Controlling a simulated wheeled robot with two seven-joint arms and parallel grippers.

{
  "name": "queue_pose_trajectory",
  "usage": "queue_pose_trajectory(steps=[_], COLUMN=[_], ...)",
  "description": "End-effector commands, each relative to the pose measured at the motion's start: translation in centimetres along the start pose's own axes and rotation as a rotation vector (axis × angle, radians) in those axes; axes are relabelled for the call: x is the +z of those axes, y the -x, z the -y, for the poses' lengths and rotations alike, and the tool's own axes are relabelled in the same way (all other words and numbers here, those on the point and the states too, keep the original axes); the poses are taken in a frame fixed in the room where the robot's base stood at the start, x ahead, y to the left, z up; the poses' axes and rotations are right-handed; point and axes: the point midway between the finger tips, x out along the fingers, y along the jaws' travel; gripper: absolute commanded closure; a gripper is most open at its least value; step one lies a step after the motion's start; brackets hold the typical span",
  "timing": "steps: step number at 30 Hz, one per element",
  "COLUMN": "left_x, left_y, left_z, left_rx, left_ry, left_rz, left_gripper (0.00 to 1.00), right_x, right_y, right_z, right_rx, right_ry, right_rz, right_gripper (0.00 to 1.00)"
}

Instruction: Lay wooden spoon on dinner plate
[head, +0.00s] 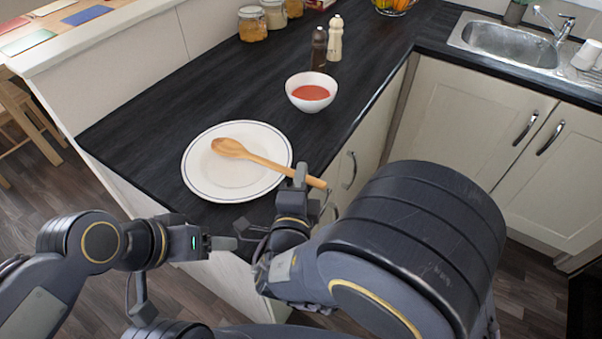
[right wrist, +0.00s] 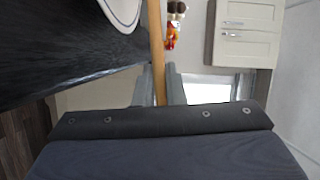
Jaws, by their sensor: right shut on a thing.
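The wooden spoon (head: 262,159) has its bowl over the white dinner plate (head: 228,193), which has a dark rim line. Its handle runs right, past the plate's edge. I cannot tell whether the spoon's bowl touches the plate. My right gripper (head: 300,180) is shut on the spoon's handle near its end, beside the counter's front edge. The handle (right wrist: 157,60) stands between the fingers in the right wrist view, with the plate's edge (right wrist: 122,12) at the top. My left gripper (head: 222,243) is low, in front of the counter and left of the right gripper; its finger opening is unclear.
A white bowl of red soup (head: 311,92) stands right of the plate. Two mills, dark (head: 319,48) and cream (head: 335,38), stand behind it, with jars (head: 252,24) farther back. A sink (head: 510,45) is at the far right. The dark counter (head: 200,95) is clear behind the plate.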

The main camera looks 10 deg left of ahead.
Motion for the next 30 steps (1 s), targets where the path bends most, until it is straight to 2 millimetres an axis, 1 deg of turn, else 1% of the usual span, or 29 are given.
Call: queue_pose_trajectory(steps=[3,12,13,18,30], left_x=[0.11,0.11,0.11,0.11,0.01], left_y=[-0.23,-0.21,-0.21,-0.22,-0.03], left_z=[0.11,0.1,0.1,0.1,0.01], left_rx=[0.0,0.0,0.0,0.0,0.0], left_ry=[0.0,0.0,0.0,0.0,0.0], left_rz=[0.0,0.0,0.0,0.0,0.0], left_gripper=[0.37,0.37,0.37,0.37,0.37], right_x=[0.03,0.04,0.05,0.05,0.07], right_y=[-0.03,-0.03,-0.03,-0.03,0.11], right_z=[-0.53,-0.57,-0.57,-0.57,-0.5], right_rx=[0.0,-0.001,0.0,0.0,0.0], right_ry=[0.0,0.0,0.0,0.0,0.001], right_rz=[0.0,0.0,0.0,0.0,0.0], right_gripper=[1.0,1.0,0.86,0.65,0.65])
